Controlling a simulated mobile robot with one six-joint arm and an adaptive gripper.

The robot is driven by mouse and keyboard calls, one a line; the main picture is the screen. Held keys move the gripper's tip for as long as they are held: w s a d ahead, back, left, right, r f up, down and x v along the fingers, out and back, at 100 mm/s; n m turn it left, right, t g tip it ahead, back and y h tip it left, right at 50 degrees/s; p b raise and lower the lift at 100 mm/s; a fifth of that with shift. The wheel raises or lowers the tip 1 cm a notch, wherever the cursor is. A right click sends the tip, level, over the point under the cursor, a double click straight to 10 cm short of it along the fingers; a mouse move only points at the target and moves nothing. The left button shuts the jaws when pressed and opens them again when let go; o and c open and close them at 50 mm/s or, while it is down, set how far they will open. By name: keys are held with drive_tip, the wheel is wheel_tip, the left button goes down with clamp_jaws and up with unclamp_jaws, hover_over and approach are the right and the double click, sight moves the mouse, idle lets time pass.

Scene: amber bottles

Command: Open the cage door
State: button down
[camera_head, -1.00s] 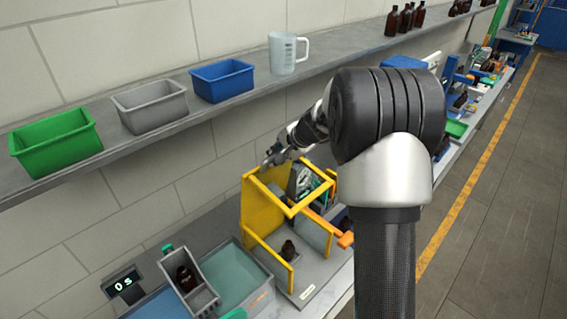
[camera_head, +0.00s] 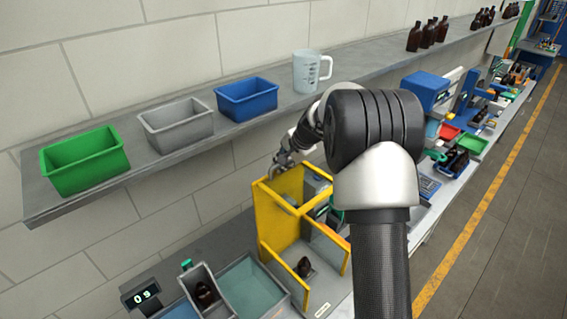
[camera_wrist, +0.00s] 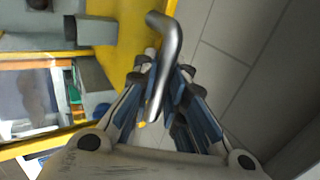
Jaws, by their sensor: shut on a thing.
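The yellow-framed cage (camera_head: 347,261) stands on the bench in the head view, left of my arm. It has a solid yellow panel (camera_head: 275,220) on its wall side. My gripper (camera_head: 280,166) is at the top of this panel. In the wrist view, a bent grey metal handle (camera_wrist: 172,38) runs from the yellow panel edge (camera_wrist: 130,20) down between the fingers of my gripper (camera_wrist: 163,70), which is shut on it. I cannot tell from the frames how far the door stands open. A dark bottle (camera_head: 304,267) stands inside the cage.
Above the bench, a wall shelf (camera_head: 190,158) holds a green bin (camera_head: 85,165), a grey bin (camera_head: 176,128), a blue bin (camera_head: 247,100) and a clear jug (camera_head: 307,72). A tray (camera_head: 252,288) and a small display (camera_head: 141,293) sit left of the cage.

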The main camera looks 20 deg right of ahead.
drive_tip(key=shift+w+r, duration=0.15)
drive_tip(key=shift+r, duration=0.2)
drive_tip(key=c, duration=2)
unclamp_jaws()
drive_tip(key=shift+o, duration=0.5)
drive_tip(key=shift+f, duration=0.1)
drive_tip(key=v, duration=1.2)
drive_tip(key=shift+s, duration=0.2)
